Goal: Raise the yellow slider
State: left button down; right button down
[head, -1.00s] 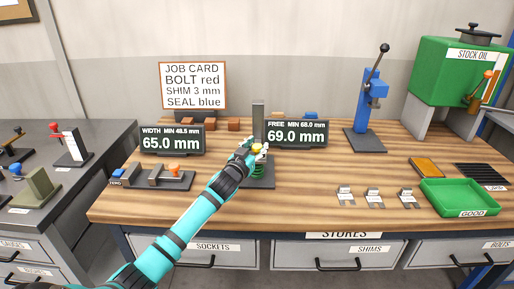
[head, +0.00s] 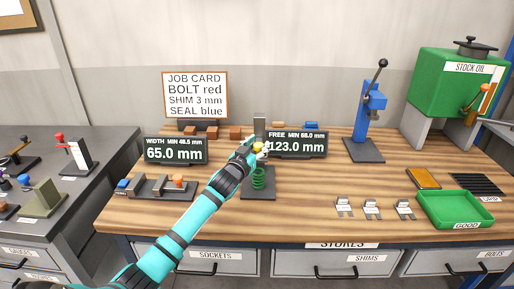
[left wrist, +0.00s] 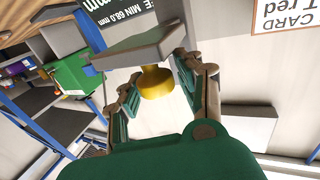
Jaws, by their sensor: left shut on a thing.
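The yellow slider (head: 258,147) is a round yellow knob on the grey upright gauge post (head: 259,123) in the middle of the bench. In the left wrist view the yellow slider (left wrist: 155,82) sits between my fingers, under a grey plate. My left gripper (head: 256,150) is shut on it; it also shows in the left wrist view (left wrist: 158,88). A green spring (head: 259,178) stands on the dark base (head: 259,194) below, with the slider above it. The FREE display (head: 297,144) reads 123.0 mm, MIN 68.0 mm. My right gripper is not in view.
The WIDTH display (head: 176,150) reads 65.0 mm, above a gauge with an orange knob (head: 178,179). Several small clips (head: 372,209), a green GOOD tray (head: 455,209) and a blue lever press (head: 368,118) stand to the right. Bench room is clear right of the spring.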

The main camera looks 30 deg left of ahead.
pick_arm(q)
jog(key=shift+d+r, duration=0.25)
jog(key=c, duration=1.1)
grip_release()
jog(key=shift+o, duration=0.8)
jog(key=shift+w+d, duration=0.1)
jog(key=shift+d, duration=0.05)
jog(key=shift+f, duration=0.1)
jog(key=shift+s, duration=0.25)
jog(key=s+d, duration=0.2)
jog(key=s, duration=0.9)
jog(key=shift+s, duration=0.2)
